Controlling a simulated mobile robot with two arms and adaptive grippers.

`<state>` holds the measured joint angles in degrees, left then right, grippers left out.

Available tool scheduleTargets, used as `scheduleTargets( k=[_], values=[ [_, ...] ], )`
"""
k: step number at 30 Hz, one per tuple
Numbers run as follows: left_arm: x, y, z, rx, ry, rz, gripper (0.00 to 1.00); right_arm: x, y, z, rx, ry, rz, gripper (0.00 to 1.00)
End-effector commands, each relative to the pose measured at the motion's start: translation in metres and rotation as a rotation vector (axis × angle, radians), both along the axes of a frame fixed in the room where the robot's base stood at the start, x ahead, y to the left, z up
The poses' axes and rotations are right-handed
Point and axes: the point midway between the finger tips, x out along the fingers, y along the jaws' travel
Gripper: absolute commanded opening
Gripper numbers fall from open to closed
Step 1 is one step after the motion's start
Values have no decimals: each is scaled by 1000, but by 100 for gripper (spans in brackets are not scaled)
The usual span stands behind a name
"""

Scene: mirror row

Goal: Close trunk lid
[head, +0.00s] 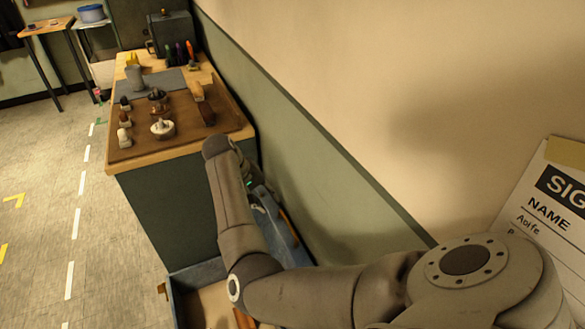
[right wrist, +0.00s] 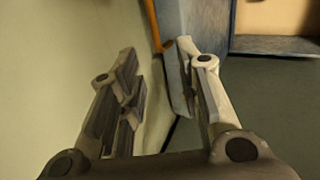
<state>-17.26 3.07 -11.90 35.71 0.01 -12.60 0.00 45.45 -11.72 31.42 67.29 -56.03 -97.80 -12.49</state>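The trunk (head: 203,273) is a blue-grey box with a tan inside, at the bottom of the head view and partly hidden by my right arm. Its lid (head: 293,245) stands open, raised near the wall. The lid also shows in the right wrist view (right wrist: 222,22), with an orange-brown strip beside it. My right gripper (head: 258,196) is mostly hidden behind my arm in the head view. In the right wrist view its fingers (right wrist: 165,95) are apart, with the lid's edge close to the right finger. Whether they touch is unclear. My left gripper is not in view.
The wall (head: 330,170) runs close along the right. A sign (head: 555,215) is at the right. The floor (head: 100,235) on the left is clear.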

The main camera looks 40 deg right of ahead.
Motion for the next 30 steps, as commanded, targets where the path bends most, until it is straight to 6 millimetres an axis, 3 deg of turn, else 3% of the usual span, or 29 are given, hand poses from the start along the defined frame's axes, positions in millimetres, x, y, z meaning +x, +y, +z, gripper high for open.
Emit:
scheduleTargets(
  k=[5,10,14,21,30],
  values=[
    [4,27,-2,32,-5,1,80,-4,-2,10,15,11,-38,32],
    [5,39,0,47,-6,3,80,-9,-11,-12,15,15,-40,32],
    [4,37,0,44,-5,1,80,-12,-22,-36,15,15,-38,32],
    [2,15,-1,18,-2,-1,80,-16,-37,-71,14,12,-37,32],
    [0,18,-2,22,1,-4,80,-18,-43,-84,14,10,-37,32]
  ],
)
